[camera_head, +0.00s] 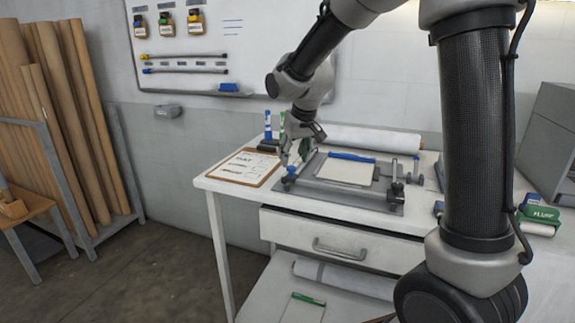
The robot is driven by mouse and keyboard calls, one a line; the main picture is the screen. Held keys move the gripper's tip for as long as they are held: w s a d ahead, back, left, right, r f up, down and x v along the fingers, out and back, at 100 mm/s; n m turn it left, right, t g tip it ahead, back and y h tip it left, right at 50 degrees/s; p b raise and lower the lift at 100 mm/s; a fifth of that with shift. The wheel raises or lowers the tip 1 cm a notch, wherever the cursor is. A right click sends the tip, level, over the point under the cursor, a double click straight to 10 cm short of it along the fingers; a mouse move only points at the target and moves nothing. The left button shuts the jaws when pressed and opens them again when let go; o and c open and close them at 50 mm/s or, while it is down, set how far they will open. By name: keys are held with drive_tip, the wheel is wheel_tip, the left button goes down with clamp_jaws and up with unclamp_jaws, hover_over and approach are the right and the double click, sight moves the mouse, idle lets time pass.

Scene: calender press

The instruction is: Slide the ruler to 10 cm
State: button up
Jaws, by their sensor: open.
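A grey press-like fixture (330,204) with rails lies on the white table. A pale sheet or block (346,172) rests in it, with a blue bar (352,157) along its far edge. A blue knob (291,171) sits at the fixture's left side. Which part is the ruler, and any scale marks, are too small to tell. My gripper (290,160) points down at the fixture's left end, close to the blue knob. It is open; whether it touches the knob cannot be told. It partly hides the fixture's far left corner.
A clipboard (244,167) lies left of the fixture. Blue and green markers (268,125) stand behind my gripper. A white roll (372,139) lies along the back wall. Green and blue boxes (540,213) sit at the right. A drawer (325,242) is under the tabletop.

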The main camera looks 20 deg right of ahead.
sight(292, 167)
drive_tip(key=shift+x, duration=2.15)
drive_tip(key=shift+d, duration=0.1)
clamp_jaws()
